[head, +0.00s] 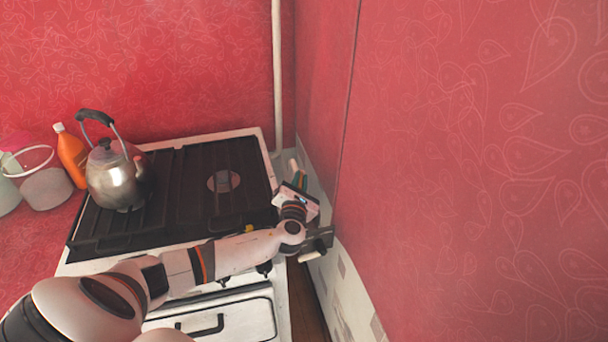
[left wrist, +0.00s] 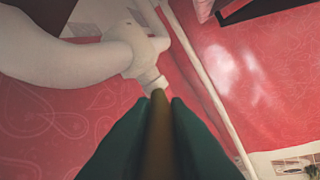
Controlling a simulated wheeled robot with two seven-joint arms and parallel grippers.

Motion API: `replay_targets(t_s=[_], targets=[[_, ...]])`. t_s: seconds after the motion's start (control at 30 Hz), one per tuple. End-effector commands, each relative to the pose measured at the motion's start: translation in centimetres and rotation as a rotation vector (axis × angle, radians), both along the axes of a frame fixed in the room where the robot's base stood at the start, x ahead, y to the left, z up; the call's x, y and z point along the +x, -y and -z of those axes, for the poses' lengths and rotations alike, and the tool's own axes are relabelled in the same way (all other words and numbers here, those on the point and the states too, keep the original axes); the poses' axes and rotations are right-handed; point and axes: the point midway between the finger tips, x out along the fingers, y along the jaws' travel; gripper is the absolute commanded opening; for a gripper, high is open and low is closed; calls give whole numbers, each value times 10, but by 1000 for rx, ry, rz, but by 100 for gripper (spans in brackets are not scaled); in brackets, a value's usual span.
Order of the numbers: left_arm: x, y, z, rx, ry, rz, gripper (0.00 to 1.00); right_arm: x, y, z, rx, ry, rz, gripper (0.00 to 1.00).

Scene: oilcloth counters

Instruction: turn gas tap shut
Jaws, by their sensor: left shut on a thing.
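My left gripper (head: 300,181) reaches past the right side of the stove, close to the red wall. In the left wrist view its green fingers (left wrist: 161,104) are shut on the yellow-brown handle of the gas tap (left wrist: 159,128). The handle runs lengthwise between the fingers, and its far end meets a white fitting (left wrist: 152,79) on a thick, bent white pipe (left wrist: 100,58). In the head view the handle is hidden by my gripper and is too small to make out. My right gripper is in neither view.
The stove (head: 262,137) has a dark grate with a metal kettle (head: 118,180) on its left. An orange bottle (head: 71,155) and a pale bucket (head: 45,188) stand left of it. A thin white pipe (head: 277,75) runs up the corner. The right wall leaves little room beside my gripper.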

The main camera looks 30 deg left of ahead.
Motion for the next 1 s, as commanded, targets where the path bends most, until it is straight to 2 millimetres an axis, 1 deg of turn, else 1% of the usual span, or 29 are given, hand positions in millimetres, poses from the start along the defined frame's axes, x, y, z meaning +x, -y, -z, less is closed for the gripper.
replay_targets(t_s=[0.03,0.13,0.43,0.47,0.5,0.57,0.6,0.87,0.97,1.0], targets=[[-1,-4,-1,3,2,22,0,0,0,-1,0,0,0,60],[-2,-5,-1,0,1,56,0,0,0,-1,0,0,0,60],[-1,-4,-1,-3,2,63,0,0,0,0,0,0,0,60],[-1,-4,-1,-3,2,63,18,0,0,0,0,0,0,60],[-1,-4,-1,-2,2,62,25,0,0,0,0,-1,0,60],[-1,-4,-1,-2,2,62,34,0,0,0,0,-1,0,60],[-1,-4,-1,-2,1,63,36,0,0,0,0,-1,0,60],[-3,-3,0,-2,1,64,36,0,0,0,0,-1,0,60],[-9,0,0,-2,1,64,36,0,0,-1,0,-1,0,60],[-14,2,1,-2,0,64,36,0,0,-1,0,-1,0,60]])
